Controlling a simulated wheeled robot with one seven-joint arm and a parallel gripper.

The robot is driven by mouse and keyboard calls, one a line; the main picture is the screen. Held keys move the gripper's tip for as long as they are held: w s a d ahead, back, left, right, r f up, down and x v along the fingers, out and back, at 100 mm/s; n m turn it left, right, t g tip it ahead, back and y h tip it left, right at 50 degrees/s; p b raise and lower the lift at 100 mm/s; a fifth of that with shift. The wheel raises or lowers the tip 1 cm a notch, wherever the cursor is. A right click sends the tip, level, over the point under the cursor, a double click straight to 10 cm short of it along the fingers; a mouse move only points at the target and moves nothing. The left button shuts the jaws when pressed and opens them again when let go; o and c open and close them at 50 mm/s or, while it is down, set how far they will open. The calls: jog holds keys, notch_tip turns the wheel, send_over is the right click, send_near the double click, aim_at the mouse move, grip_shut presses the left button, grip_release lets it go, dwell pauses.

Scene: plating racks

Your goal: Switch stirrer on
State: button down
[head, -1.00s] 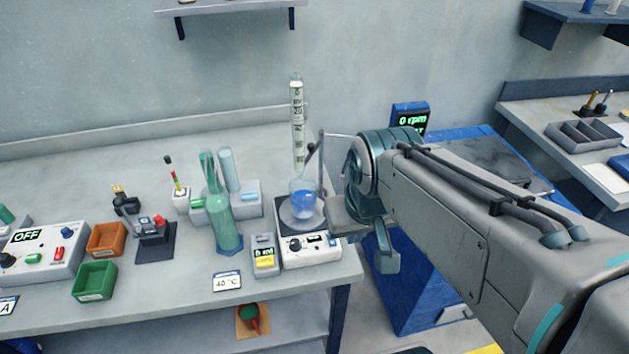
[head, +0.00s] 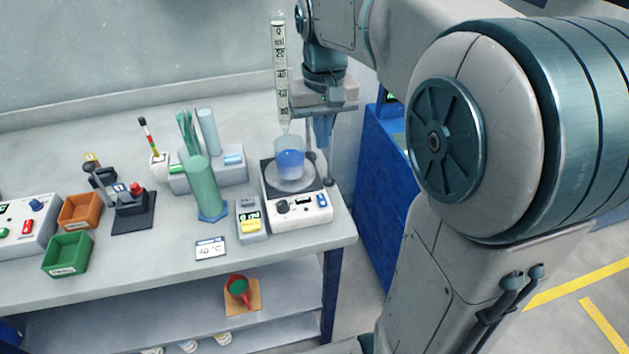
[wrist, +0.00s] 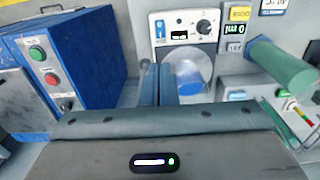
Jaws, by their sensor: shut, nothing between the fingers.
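The stirrer (head: 300,212) is a white box with a dark top at the bench's right end. Its front has a dark knob, a small display and a blue rocker switch (head: 321,200); the switch also shows in the wrist view (wrist: 160,29). A beaker (head: 290,163) of blue liquid stands on its plate, below a graduated burette (head: 280,75). My gripper (head: 323,147) points down beside the beaker, above the stirrer's right rear side. Its fingers (wrist: 157,68) are together and empty, apart from the switch in the wrist view. The switch position is too small to tell.
A thin stand is close to my gripper. A small grey meter (head: 250,220) with a yellow label stands left of the stirrer. A green cylinder (head: 203,185) is farther left. A blue cabinet (head: 370,190) stands right of the bench.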

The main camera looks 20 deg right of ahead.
aim_at(322, 196)
notch_tip(322, 196, down, 14)
jog(key=shift+f, duration=0.1)
dwell(0.7)
jog(key=shift+d, duration=0.1)
